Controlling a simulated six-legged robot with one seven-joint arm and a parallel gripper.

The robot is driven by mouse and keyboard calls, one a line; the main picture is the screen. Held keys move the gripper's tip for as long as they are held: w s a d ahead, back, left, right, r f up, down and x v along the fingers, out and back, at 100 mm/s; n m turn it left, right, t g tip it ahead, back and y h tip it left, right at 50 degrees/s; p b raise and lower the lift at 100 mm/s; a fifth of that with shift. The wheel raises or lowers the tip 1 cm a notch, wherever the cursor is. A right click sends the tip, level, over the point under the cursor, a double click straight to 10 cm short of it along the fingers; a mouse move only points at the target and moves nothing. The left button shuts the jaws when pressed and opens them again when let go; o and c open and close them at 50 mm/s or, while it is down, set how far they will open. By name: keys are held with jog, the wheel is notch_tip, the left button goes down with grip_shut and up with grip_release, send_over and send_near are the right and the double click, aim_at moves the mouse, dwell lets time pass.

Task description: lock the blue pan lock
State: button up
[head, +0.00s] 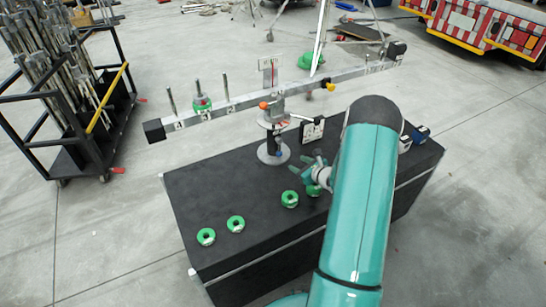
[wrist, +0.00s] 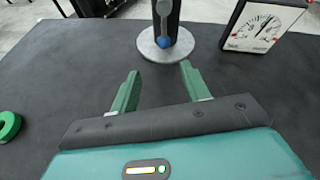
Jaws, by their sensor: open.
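In the head view the stand's base (head: 273,154) is on the black case, and the knob is too small to make out clearly. My gripper (wrist: 159,72) is open and empty, with its green fingers spread and pointing toward the post. The knob lies ahead of the fingertips, roughly between their lines, and apart from them. In the head view my gripper (head: 306,167) is low over the case, right of the base.
A long balance beam (head: 270,94) with upright pins spans above the case. A dial gauge (wrist: 262,25) stands right of the post. Several green rings (head: 236,223) lie on the black case top (head: 215,185). A cart with poles (head: 70,150) stands at left.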

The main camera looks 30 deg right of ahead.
aim_at(281, 154)
jog(key=x, duration=0.9)
jog(key=d+x, duration=0.1)
jog(key=x, duration=0.3)
jog(key=shift+w+f, duration=0.1)
jog(key=shift+w, duration=0.1)
grip_shut()
